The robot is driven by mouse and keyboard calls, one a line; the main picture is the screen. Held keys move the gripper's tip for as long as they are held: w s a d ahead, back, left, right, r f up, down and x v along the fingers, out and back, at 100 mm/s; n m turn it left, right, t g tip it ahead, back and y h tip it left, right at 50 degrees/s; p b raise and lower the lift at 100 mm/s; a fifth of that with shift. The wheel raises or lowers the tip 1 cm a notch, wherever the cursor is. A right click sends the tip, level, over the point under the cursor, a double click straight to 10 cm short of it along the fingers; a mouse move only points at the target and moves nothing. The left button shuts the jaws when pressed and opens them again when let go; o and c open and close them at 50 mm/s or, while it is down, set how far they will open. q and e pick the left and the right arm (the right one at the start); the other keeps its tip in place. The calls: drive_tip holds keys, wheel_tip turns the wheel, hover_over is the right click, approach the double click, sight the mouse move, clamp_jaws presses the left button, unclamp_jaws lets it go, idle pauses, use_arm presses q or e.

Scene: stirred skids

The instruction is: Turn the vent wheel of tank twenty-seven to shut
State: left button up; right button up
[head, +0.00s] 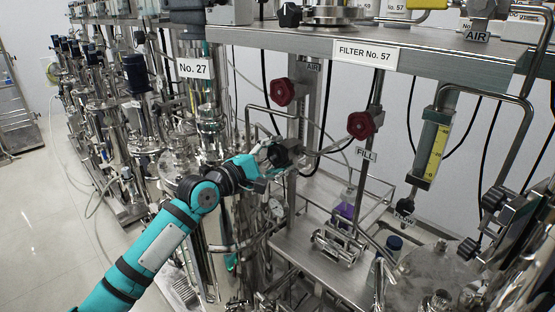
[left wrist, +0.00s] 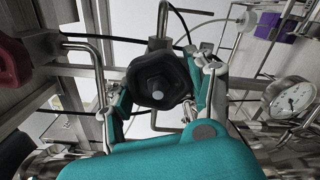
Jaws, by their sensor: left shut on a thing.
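A black knobbed wheel (left wrist: 158,80) sits on a bent metal pipe, between the two fingers of my left gripper (left wrist: 160,92) in the left wrist view. The fingers are shut on it from both sides. In the head view my left gripper (head: 279,154) reaches in from the left at this dark wheel, and mostly hides it. The sign "No. 27" (head: 194,68) hangs to the upper left of the gripper. I see no label on the black wheel itself. My right gripper is not in view.
Two red wheels, one below an AIR label (head: 281,92) and one above FILL (head: 361,124), stand close by. A pressure gauge (left wrist: 290,98) is right of the gripper in the wrist view. Pipes and cables crowd around; floor shows at left.

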use_arm(q)
drive_tip(key=m+b, duration=0.2)
drive_tip(key=m, duration=0.2)
drive_tip(key=shift+f+m, duration=0.1)
drive_tip(key=shift+m, duration=0.3)
drive_tip(key=m+b, duration=0.2)
drive_tip(key=m, duration=0.2)
drive_tip(key=m+b, duration=0.2)
drive_tip(key=m, duration=0.3)
drive_tip(key=m+b, duration=0.1)
drive_tip(key=m, duration=0.2)
drive_tip(key=shift+m, duration=0.3)
drive_tip(key=m, duration=0.1)
drive_tip(key=m+b, duration=0.1)
drive_tip(key=m, duration=0.1)
drive_tip(key=shift+s+r+m, duration=0.1)
drive_tip(key=shift+r+m, duration=0.1)
drive_tip(key=shift+m, duration=0.1)
drive_tip(key=m, duration=0.2)
drive_tip(key=shift+d+m, duration=0.1)
drive_tip(key=shift+m, duration=0.3)
drive_tip(key=m, duration=0.3)
drive_tip(key=shift+s, duration=0.1)
drive_tip(key=shift+d+m+p, duration=0.1)
drive_tip(key=shift+m+p, duration=0.2)
drive_tip(key=shift+m, duration=1.5)
drive_tip(key=shift+f, duration=0.1)
